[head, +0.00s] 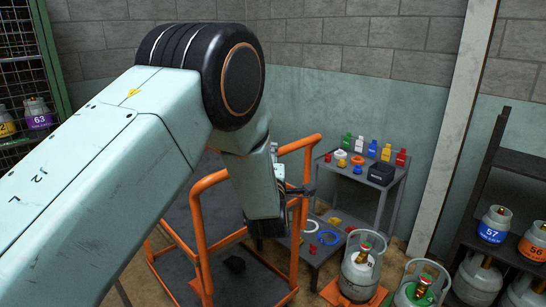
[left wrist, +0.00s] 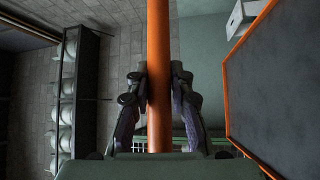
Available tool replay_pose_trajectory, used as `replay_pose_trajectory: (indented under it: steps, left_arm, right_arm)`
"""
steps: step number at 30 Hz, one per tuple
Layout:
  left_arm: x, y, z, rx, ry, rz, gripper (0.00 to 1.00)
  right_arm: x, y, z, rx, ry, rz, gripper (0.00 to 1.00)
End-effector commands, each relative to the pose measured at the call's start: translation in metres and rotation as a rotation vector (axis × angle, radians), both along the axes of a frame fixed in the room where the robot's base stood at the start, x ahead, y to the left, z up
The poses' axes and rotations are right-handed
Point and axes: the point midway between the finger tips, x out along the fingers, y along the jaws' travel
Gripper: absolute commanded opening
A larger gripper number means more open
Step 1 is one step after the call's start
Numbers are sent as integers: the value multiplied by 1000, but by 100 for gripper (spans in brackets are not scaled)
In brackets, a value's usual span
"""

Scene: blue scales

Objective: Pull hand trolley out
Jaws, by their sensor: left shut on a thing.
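The hand trolley (head: 203,238) stands at lower centre in the head view, with an orange tube frame and dark grey panels. My left arm hides part of it. My left gripper (head: 300,189) is at its upright orange tube on the right side. In the left wrist view the two fingers of my left gripper (left wrist: 159,88) are closed on either side of the orange handle tube (left wrist: 158,40). A dark panel with an orange edge, part of the trolley (left wrist: 280,85), fills the right of that view. My right gripper is not in view.
A grey shelf cart (head: 392,188) with small coloured pieces stands behind the trolley. A gas cylinder on an orange base (head: 362,268) and a green-topped one (head: 420,290) stand to the right. A dark rack (head: 490,178) with cylinders is at the right edge.

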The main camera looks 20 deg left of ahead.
Motion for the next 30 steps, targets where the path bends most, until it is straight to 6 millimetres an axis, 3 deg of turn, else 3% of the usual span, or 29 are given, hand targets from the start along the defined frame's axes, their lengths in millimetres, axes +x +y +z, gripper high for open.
replay_pose_trajectory:
  steps: [9, 20, 30]
  left_arm:
    - [-1, -3, 0, 1, 0, -2, 45]
    - [-5, -6, -1, 2, 1, -3, 45]
    - [-50, -24, -8, 4, 3, -5, 45]
  right_arm:
    - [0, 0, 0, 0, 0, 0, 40]
    - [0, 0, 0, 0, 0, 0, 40]
    - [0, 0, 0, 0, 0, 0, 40]
